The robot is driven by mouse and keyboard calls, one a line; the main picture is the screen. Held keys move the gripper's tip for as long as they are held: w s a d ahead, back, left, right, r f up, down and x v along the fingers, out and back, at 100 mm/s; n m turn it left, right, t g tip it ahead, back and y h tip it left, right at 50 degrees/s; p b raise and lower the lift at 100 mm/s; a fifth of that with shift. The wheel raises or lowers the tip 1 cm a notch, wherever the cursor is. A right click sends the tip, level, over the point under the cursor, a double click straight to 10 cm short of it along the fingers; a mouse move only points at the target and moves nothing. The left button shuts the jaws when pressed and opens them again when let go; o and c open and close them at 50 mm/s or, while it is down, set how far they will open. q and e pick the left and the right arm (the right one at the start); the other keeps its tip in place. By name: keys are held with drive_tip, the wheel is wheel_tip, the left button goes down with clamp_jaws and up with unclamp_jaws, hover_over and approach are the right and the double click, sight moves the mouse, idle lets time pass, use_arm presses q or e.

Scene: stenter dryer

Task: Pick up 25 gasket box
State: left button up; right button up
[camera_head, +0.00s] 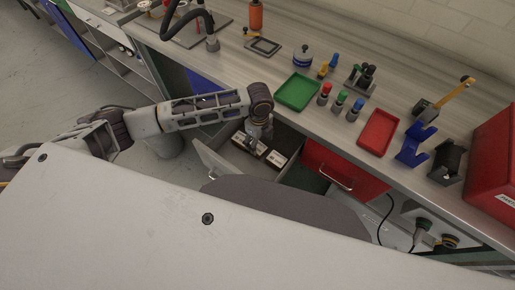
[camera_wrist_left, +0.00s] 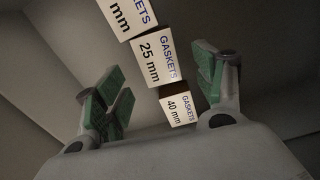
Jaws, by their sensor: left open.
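The 25 mm gasket box (camera_wrist_left: 157,58) has a white label face and shows in the left wrist view between two similar boxes. The 40 mm gasket box (camera_wrist_left: 178,108) is below it, and another gasket box (camera_wrist_left: 128,15), its number cut off, is above. In the head view the boxes lie in an open drawer, with one white label (camera_head: 276,159) clear of the gripper; I cannot read which it is. My left gripper (camera_wrist_left: 160,85) is open and empty, its green-padded fingers on either side of the box row. In the head view it (camera_head: 254,137) points down into the drawer, partly hiding the boxes.
A red-fronted drawer (camera_head: 340,172) is to the right. On the worktop above are a green tray (camera_head: 297,92), a red tray (camera_head: 378,132), a blue stand (camera_head: 413,146) and several small bottles. A red case (camera_head: 494,160) stands far right.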

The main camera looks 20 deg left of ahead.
use_arm(q)
drive_tip(key=shift+a+f, duration=0.15)
drive_tip(key=shift+f, duration=1)
drive_tip(key=shift+a+f, duration=0.1)
drive_tip(key=shift+f, duration=1.35)
use_arm(e)
drive_tip(key=shift+w+a, duration=0.4)
drive_tip(key=shift+a, duration=0.1)
drive_tip(key=shift+s+f, duration=0.1)
use_arm(q)
drive_tip(key=c, duration=0.9)
drive_tip(key=shift+c, duration=1.1)
use_arm(e)
drive_tip(key=shift+w+d, duration=0.4)
drive_tip(key=shift+d, duration=0.05)
